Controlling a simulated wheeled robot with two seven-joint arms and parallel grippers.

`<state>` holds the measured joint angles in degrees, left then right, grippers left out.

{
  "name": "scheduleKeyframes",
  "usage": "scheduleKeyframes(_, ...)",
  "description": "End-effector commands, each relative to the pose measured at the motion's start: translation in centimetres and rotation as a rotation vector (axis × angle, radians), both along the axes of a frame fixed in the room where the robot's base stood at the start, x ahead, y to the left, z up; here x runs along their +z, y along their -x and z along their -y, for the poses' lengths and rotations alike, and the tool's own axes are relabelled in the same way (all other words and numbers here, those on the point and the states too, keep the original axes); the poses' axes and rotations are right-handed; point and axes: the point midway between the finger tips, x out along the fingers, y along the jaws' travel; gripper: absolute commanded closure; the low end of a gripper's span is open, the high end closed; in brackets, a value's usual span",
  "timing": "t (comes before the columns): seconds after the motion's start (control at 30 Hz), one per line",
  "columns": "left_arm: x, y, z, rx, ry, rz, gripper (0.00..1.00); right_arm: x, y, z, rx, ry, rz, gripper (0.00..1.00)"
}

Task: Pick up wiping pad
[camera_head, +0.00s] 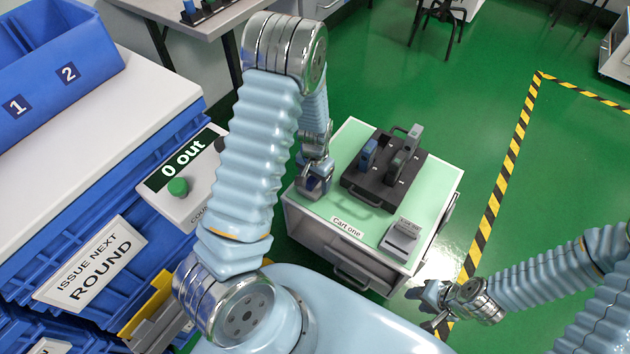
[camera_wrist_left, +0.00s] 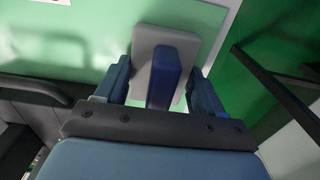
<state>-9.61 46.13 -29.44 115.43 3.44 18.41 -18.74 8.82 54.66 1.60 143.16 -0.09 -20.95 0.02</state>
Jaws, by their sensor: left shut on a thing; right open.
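My left gripper (camera_head: 314,186) is low over the left side of the green-topped cart (camera_head: 345,148). My right gripper (camera_head: 435,306) is open and empty, in front of the cart's right corner.
A black tray (camera_head: 376,196) on the cart holds upright grey and blue handheld devices. A grey labelled block (camera_head: 402,238) stands at the cart's front right corner. A white counter with a green button (camera_head: 178,187) and blue bins (camera_head: 60,60) is at left.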

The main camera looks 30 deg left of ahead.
Motion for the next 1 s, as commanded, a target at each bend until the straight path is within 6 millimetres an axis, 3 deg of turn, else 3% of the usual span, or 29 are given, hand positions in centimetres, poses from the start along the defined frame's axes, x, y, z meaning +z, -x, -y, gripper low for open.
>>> scheduleKeyframes(0.17,0.6,0.0,0.0,0.000,0.000,0.001,0.63,0.1,0.0,0.0,0.000,0.000,0.000,0.58)
scheduleKeyframes(0.37,3.5,-0.1,0.0,0.000,0.000,0.004,0.63,0.5,0.0,0.0,0.001,-0.001,0.000,0.58)
scheduleKeyframes(0.63,9.5,1.2,5.1,-0.007,0.001,0.005,0.63,1.3,0.0,-0.1,0.002,-0.001,0.000,0.58)
scheduleKeyframes(0.8,11.2,2.5,9.4,-0.007,0.000,0.001,0.63,1.3,0.0,-0.1,0.003,-0.002,-0.001,0.58)
scheduleKeyframes(1.0,12.6,3.3,12.5,-0.002,0.000,0.002,0.63,1.5,0.0,-0.1,0.003,-0.002,-0.001,0.58)
